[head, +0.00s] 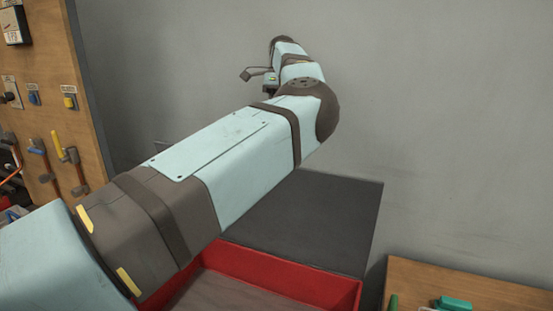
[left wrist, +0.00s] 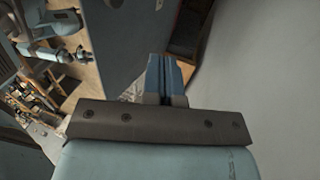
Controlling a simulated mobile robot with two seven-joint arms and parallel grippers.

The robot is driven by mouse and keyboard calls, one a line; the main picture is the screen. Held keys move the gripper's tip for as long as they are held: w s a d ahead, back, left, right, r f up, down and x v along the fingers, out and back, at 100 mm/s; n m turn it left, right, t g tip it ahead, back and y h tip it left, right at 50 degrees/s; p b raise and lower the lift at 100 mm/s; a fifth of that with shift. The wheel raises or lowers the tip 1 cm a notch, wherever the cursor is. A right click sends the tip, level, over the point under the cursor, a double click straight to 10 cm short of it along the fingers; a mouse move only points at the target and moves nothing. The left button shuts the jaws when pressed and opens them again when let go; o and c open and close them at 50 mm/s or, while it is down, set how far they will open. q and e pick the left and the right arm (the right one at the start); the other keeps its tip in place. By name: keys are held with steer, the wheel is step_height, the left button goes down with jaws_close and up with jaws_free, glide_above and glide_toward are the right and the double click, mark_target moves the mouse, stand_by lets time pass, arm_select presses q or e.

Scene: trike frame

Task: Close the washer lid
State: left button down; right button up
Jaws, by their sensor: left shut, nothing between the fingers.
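The washer is a red tub (head: 290,272) at the bottom of the head view, with a brownish inside. Its dark grey lid (head: 335,215) stands raised behind the tub, against the grey wall. My left arm crosses in front and hides part of the tub and lid. It reaches up over the lid towards the wall; its fingertips are hidden there. In the left wrist view my left gripper (left wrist: 166,78) is shut and empty, beside a large grey-blue panel (left wrist: 135,35) that may be the lid. A pale blue arm at the left of that view may be my right one; its gripper is unclear.
A wooden tool board (head: 45,110) with hanging tools stands at the left. A wooden surface (head: 455,285) with green items is at the lower right. The grey wall (head: 450,110) lies behind everything. The space right of my left arm, above the lid, looks clear.

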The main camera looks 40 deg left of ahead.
arm_select(q)
steer(key=s+d+f+p, duration=0.2)
steer(key=s+f+p, duration=0.1)
steer(key=s+f, duration=0.4)
steer(key=x, duration=0.2)
steer(key=shift+f, duration=0.35)
arm_select(e)
steer(key=v, duration=0.3)
steer(key=shift+a+r, duration=0.2)
steer(key=shift+r, duration=0.2)
arm_select(q)
steer(key=shift+s+a, duration=0.1)
arm_select(e)
steer(key=shift+s, duration=0.15)
